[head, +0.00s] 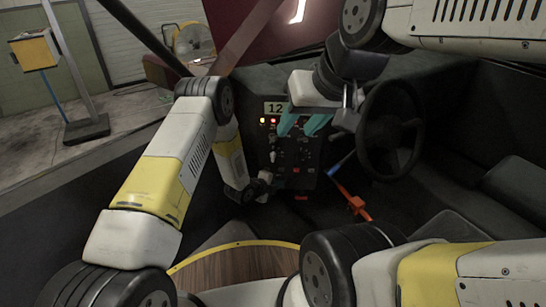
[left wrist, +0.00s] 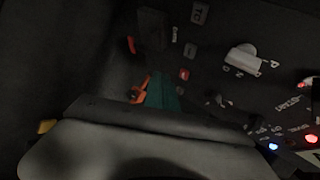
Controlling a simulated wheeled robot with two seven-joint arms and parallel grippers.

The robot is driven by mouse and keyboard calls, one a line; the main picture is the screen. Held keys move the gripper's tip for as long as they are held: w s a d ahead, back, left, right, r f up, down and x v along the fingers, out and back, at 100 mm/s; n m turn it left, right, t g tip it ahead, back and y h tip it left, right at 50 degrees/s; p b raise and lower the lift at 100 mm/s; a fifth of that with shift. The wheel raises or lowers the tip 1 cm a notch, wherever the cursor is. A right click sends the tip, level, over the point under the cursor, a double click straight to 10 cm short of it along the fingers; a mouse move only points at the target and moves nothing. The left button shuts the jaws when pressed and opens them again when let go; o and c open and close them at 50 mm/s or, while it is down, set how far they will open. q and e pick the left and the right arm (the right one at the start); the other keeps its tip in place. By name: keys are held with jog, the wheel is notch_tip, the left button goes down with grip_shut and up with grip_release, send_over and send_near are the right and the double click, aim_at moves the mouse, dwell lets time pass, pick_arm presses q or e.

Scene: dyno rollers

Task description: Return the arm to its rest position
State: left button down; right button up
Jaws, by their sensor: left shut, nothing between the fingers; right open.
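My left arm comes in from the left, bends at a raised elbow, and reaches down to the control panel (head: 296,158). My left gripper (head: 277,183) is low in front of the panel, small and dark in the head view. In the left wrist view its teal fingertips (left wrist: 163,92) are together with nothing between them, near the dark panel face (left wrist: 205,65). Whether they touch the panel I cannot tell. My right gripper (head: 302,124) is higher, at the panel's top; its two teal fingers are apart and empty.
A black steering wheel (head: 391,130) stands right of the panel. An orange lever (head: 352,201) with a blue part is below it. A dark seat (head: 520,190) is at the right. A white knob (left wrist: 242,58) and lit buttons show in the left wrist view. A yellow box (head: 35,51) stands far left.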

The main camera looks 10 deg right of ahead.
dwell(0.5)
pick_arm(q)
jog(key=w+a+r+n+y, duration=0.1)
jog(key=w+a+r+n, duration=0.15)
jog(key=a+r, duration=0.4)
jog(key=w+a+r+n+t+y, duration=0.1)
jog(key=a+r+n+y, duration=0.15)
jog(key=r, duration=0.75)
jog(key=w+a+r+n+y, duration=0.1)
jog(key=w+a+r+n, duration=0.1)
jog(key=a+r+n, duration=0.45)
jog(key=s+a+r+n+y, duration=0.1)
jog(key=s+a+r+n, duration=0.1)
jog(key=s+a+r, duration=0.35)
jog(key=s+a+r+n, duration=0.2)
jog(key=s+a+r, duration=0.1)
jog(key=r, duration=0.6)
jog(key=s+a+r+n, duration=0.2)
jog(key=s+n, duration=0.1)
jog(key=s, duration=0.6)
jog(key=s+a+r+n+g, duration=0.1)
jog(key=s+a+r+n, duration=0.2)
jog(key=s, duration=0.7)
jog(key=s+a+r+n+g, duration=0.1)
jog(key=s+a+r+n, duration=0.2)
jog(key=s, duration=0.6)
jog(key=shift+s+r+n+y, duration=0.25)
jog(key=shift+n+y, duration=0.2)
jog(key=shift+n, duration=0.3)
jog(key=shift+w+d, duration=0.1)
